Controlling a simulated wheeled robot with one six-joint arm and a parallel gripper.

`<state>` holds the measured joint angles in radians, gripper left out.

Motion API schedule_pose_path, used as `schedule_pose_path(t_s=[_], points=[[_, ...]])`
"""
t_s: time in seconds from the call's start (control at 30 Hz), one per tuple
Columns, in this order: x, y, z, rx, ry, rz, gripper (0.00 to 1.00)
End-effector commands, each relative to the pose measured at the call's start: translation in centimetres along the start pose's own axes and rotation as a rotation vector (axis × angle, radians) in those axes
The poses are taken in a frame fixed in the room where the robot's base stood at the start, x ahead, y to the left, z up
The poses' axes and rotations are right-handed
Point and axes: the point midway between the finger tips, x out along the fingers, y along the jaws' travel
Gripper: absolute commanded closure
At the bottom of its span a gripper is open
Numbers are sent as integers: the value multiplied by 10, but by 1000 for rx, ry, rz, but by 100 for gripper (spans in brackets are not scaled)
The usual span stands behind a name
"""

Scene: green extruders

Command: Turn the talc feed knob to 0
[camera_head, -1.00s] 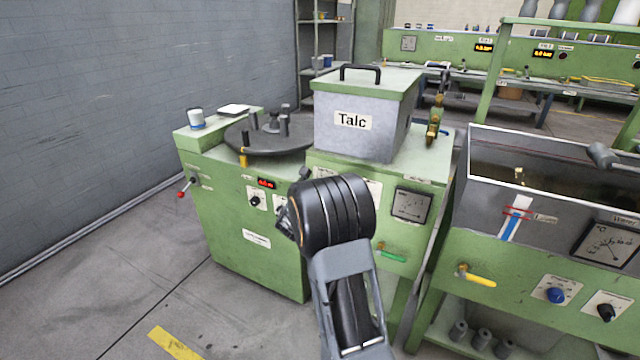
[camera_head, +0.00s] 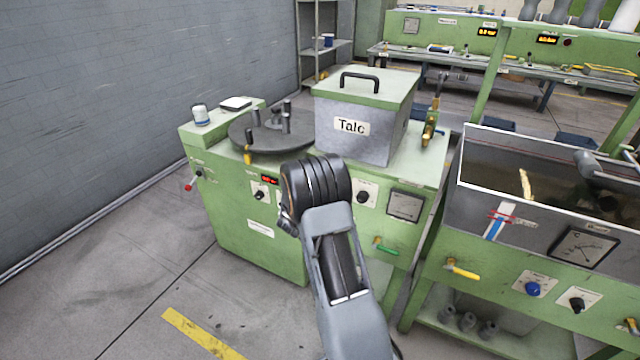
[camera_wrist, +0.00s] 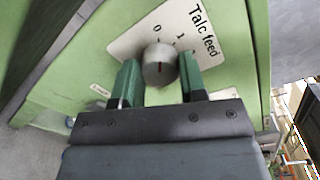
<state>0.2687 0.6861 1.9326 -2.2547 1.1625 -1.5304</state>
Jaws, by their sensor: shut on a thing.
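I cannot tell exactly which number the mark points to. My gripper (camera_wrist: 160,80) has its two green fingers on either side of the knob and is shut on it. In the head view my arm hides the gripper's fingers. The grey talc box (camera_head: 355,140) stands on the green machine (camera_head: 235,235) behind my arm.
Another dark knob (camera_head: 363,197) and a square gauge (camera_head: 405,205) are right of my arm. A green-handled valve (camera_head: 385,248) sits below them. A water tank (camera_head: 480,185) stands at the right. The floor at the front left is clear.

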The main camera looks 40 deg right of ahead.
Motion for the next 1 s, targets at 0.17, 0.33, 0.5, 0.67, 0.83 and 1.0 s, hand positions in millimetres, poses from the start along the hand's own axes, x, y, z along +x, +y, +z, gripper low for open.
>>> schedule_pose_path(t_s=[0.17, 0.33, 0.5, 0.67, 0.83, 1.0], points=[[1, -3, -1, -70, 9, -5, 85], [1, -2, -1, -109, 12, -5, 85], [1, -1, -1, -125, 13, -5, 85], [1, -1, -2, -127, 13, -5, 85], [1, -1, -2, -127, 12, -5, 85], [1, 0, -1, -127, 10, -4, 48]])
